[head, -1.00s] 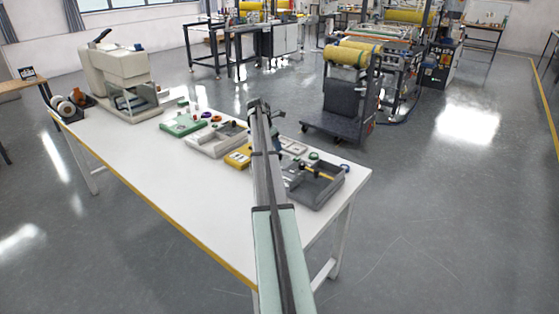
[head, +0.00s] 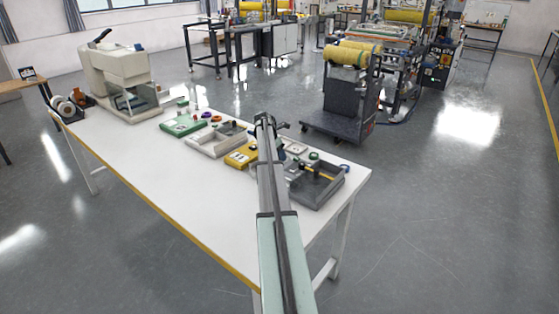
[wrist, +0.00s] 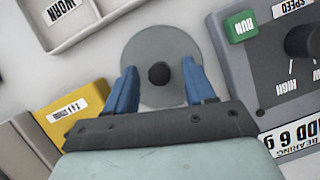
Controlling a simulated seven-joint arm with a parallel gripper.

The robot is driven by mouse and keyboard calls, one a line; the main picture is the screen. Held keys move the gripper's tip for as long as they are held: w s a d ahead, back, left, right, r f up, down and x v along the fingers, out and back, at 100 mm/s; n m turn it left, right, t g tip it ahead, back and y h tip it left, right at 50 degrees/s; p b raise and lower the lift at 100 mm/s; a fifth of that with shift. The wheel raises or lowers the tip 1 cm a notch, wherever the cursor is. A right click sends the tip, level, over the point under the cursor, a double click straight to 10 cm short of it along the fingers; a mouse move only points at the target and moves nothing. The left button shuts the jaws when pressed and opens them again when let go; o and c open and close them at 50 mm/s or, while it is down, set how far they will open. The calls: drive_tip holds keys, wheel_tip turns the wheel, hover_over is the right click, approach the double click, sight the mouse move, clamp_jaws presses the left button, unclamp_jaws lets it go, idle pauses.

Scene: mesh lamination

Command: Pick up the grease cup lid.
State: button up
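The grease cup lid, seen as a round grey disc (wrist: 160,42) with a small black knob at its centre, lies flat on the white surface in the wrist view. My gripper (wrist: 159,68) is open above it, with its two blue fingers apart. The black knob shows between the fingers, with a gap on each side. The fingers overlap the disc's left and right edges in the picture; I cannot tell how high above it they are. In the head view my own arm covers most of the gripper, and I cannot make out the lid there.
In the wrist view, a grey control box (wrist: 262,80) with a green RUN button stands right, a yellow box (wrist: 72,108) lower left, and a pale tray (wrist: 92,32) upper left. In the head view, a dark tray (head: 318,203) stands right of my arm; the table's front (head: 165,185) is clear.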

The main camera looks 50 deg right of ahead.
clamp_jaws()
drive_tip(key=shift+r, duration=0.1)
idle(0.4)
